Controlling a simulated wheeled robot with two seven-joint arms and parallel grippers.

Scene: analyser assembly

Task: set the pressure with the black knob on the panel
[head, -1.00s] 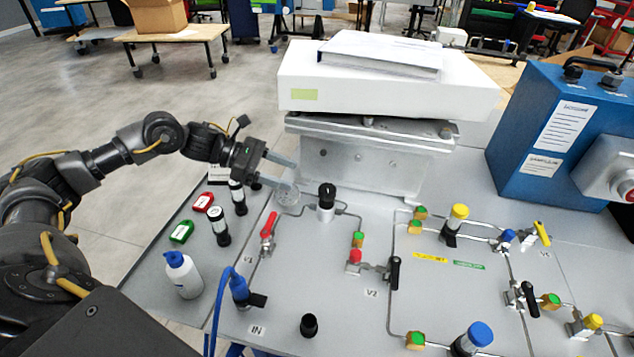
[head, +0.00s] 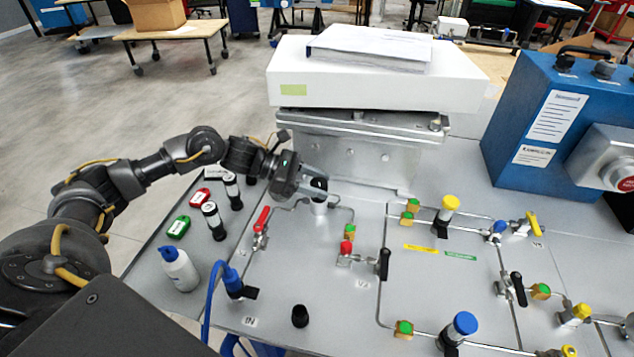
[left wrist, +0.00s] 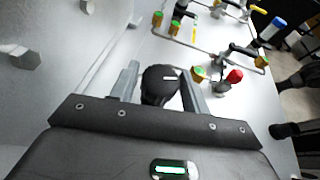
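The black knob (head: 319,184) sits on top of a silver regulator body (head: 319,206) at the back left of the grey panel (head: 300,270). My left gripper (head: 318,188) reaches it from the left in the head view. In the left wrist view the black knob (left wrist: 160,82), with a white mark on top, stands between the two grey fingers of my left gripper (left wrist: 162,84). The fingers are spread, with a gap visible at least on the right side of the knob. My right gripper is not in view.
A metal block under a white box (head: 370,85) stands right behind the knob. A red-handled valve (head: 262,220) and a red-topped fitting (head: 346,247) stand nearby. Black-and-white cylinders (head: 213,220) and a white bottle (head: 180,268) are at left. A blue box (head: 540,120) stands at right.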

